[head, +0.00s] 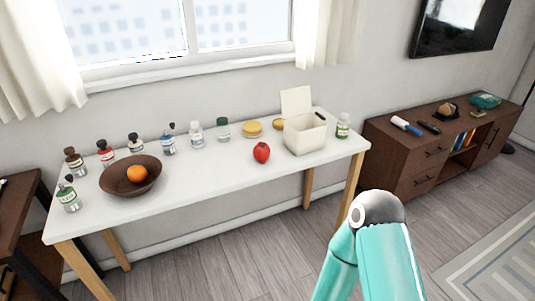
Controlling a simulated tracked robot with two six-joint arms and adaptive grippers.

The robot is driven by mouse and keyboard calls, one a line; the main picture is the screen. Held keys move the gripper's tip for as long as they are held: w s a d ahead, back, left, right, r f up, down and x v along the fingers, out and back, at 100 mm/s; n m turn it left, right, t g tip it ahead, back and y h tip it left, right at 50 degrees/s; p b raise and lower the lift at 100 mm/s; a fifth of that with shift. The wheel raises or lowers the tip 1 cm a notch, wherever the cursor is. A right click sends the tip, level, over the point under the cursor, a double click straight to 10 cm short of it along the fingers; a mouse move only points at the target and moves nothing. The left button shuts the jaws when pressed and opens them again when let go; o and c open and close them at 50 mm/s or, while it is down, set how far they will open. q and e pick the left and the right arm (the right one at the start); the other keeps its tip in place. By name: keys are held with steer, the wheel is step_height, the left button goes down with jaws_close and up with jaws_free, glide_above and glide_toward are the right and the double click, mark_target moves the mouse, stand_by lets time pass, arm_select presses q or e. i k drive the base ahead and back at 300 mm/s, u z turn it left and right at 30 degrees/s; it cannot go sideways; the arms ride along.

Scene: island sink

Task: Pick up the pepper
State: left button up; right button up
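A small round red item (261,152) rests on the white table (205,185), in front of and left of a cream box. It may be the pepper or an apple; it is too small to tell. Several bottles with dark, red, blue or green parts stand along the table, and their labels are too small to read. A teal arm link of mine fills the lower right of the head view. Neither of my grippers shows.
A brown bowl (115,180) holds an orange (137,174). The cream box (305,136) has its lid raised. A dark cabinet (400,155) stands at right. The table's front middle is clear.

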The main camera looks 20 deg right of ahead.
mark_target(262, 152)
steer(key=u, duration=0.05)
steer(key=i, duration=1)
steer(key=z, duration=0.05)
